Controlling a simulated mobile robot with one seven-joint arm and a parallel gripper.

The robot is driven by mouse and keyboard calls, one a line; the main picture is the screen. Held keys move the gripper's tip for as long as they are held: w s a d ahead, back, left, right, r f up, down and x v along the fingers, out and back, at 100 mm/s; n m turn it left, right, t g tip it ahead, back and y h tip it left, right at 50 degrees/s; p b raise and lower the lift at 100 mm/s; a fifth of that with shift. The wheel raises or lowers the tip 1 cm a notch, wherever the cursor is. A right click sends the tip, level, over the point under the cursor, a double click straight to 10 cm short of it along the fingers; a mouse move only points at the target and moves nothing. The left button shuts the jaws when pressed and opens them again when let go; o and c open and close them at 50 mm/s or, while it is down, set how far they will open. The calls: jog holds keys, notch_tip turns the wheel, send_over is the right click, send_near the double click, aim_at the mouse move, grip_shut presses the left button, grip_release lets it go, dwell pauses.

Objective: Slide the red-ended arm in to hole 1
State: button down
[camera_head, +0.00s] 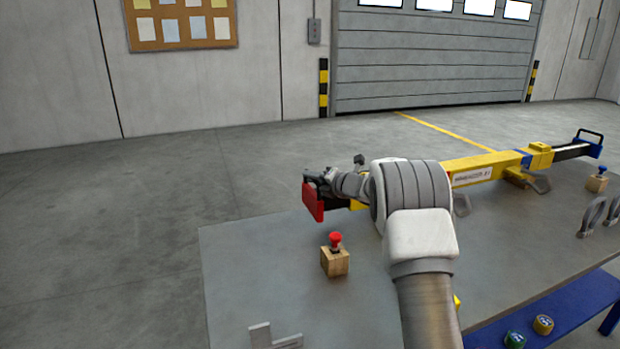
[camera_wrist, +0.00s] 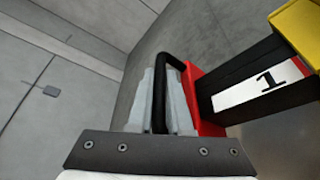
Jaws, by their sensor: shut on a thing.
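The yellow spreader beam (camera_head: 485,168) lies along the table, with a sliding arm at each end. The red-ended arm (camera_head: 313,200) is at its left end, partly hidden by my arm. In the wrist view its red end plate (camera_wrist: 203,98) carries a black handle (camera_wrist: 159,90). My gripper (camera_wrist: 165,95) is shut on this handle, a finger on each side. A white label marked 1 (camera_wrist: 268,82) shows on the dark bar between the red plate and the yellow sleeve (camera_wrist: 303,28). The blue-ended arm (camera_head: 586,148) sticks out at the right end.
A wooden block with a red knob (camera_head: 335,262) stands on the grey table (camera_head: 245,265) in front of the red end. A block with a blue knob (camera_head: 597,183) stands at the right. A grey bracket (camera_head: 272,338) lies near the front edge. Floor beyond is clear.

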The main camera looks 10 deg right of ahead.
jog(key=c, duration=0.9)
grip_release()
jog(key=shift+d, duration=0.5)
jog(key=shift+o, duration=0.3)
jog(key=shift+a, duration=0.15)
jog(key=v, duration=1.7)
jog(key=shift+s+p, duration=0.2)
jog(key=shift+p, duration=0.2)
jog(key=shift+r, duration=0.25)
